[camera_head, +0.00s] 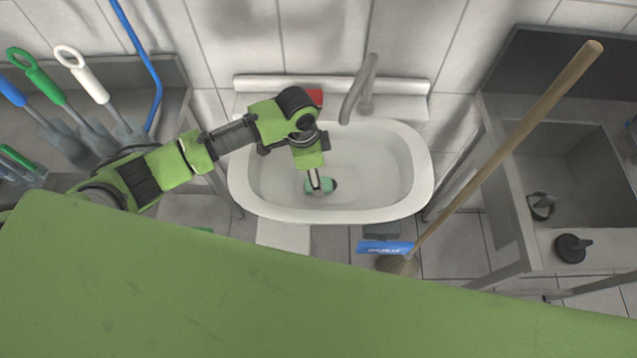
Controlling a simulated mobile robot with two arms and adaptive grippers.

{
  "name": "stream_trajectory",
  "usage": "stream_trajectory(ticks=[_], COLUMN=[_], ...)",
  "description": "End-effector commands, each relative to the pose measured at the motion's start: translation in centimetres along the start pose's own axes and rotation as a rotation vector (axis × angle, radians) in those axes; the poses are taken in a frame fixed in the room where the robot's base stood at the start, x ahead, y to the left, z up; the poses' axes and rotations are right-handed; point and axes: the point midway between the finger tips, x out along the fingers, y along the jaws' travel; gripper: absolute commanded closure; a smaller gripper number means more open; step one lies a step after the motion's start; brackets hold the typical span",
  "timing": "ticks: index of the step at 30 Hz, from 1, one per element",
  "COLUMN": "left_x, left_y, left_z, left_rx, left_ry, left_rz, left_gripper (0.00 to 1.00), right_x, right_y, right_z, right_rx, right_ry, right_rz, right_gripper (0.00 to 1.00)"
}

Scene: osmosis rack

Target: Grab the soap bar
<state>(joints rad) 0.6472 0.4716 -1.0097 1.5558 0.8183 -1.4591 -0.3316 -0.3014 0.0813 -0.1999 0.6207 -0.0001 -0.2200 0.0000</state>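A small teal-green bar, which looks like the soap bar (326,185), lies low in the white sink (400,208), beside a dark spot that may be the drain. My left arm reaches in from the left over the sink. My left gripper (315,181) points down at the bar, with its fingertips at or against the bar's left part. The fingers are too small and overlapped to show whether they are closed on it. My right gripper is not in view.
A grey faucet (361,90) rises behind the sink, and a red item (315,97) sits on the back ledge, partly hidden by my arm. A long wooden handle (500,155) slants up at the right. A grey basin (580,170) stands farther right. Brushes (85,75) hang at the left.

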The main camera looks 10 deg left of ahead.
Motion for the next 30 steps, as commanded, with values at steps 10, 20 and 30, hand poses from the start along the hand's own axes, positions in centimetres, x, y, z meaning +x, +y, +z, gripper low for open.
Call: stream_trajectory(ticks=[10, 20, 30], left_x=[4.1, 4.3, 4.2], left_y=[0.3, 0.3, 0.2], left_z=[-0.3, -0.3, -0.3], left_rx=[0.001, 0.001, 0.001], left_ry=[-0.001, -0.001, 0.000], left_rz=[0.002, 0.001, 0.001], left_gripper=[0.45, 0.69, 0.90], right_x=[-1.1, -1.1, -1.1], right_y=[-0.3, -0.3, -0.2], right_z=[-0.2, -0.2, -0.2], right_rx=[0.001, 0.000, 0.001], right_ry=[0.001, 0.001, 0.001], right_rz=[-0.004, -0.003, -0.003], right_gripper=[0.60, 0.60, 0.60])
